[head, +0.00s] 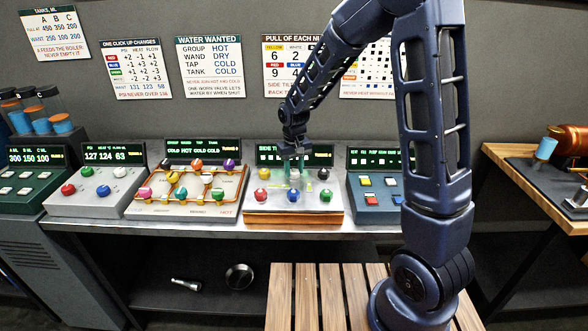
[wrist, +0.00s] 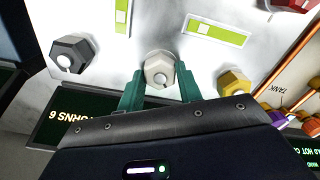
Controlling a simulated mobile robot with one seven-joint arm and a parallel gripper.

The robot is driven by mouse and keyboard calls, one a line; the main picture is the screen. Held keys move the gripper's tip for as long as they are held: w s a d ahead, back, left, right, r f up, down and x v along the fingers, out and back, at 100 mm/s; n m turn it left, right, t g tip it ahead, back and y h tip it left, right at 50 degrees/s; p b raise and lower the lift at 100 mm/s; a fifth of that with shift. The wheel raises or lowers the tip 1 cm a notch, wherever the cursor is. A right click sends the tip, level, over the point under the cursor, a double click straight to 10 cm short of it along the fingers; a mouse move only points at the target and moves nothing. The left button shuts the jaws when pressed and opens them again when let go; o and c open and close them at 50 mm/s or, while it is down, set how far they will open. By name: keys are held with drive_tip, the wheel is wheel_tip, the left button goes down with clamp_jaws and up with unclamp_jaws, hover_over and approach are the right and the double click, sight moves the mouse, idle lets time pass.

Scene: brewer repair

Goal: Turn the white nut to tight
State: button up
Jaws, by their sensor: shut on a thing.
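The white nut (wrist: 158,66) is a pale hexagonal nut with a small central stud, in the middle of the wrist view. The two green fingers of my gripper (wrist: 160,84) stand on either side of it and are shut on it. A black nut (wrist: 72,56) lies to the left and a yellow nut (wrist: 234,84) to the right in the wrist view, both clear of the fingers.
Blue (head: 293,195), red (head: 262,194) and green (head: 326,195) nuts sit along the panel's front. A dark screen (head: 268,154) with green text stands behind, partly covered by my gripper. A valve panel (head: 188,192) stands to the left and a button panel (head: 372,195) to the right.

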sight(294, 171)
drive_tip(key=m, duration=0.4)
drive_tip(key=shift+m, duration=2.2)
drive_tip(key=o, duration=1)
drive_tip(key=shift+r, duration=0.1)
wheel_tip(294, 171, up, 11)
drive_tip(key=shift+f, duration=0.2)
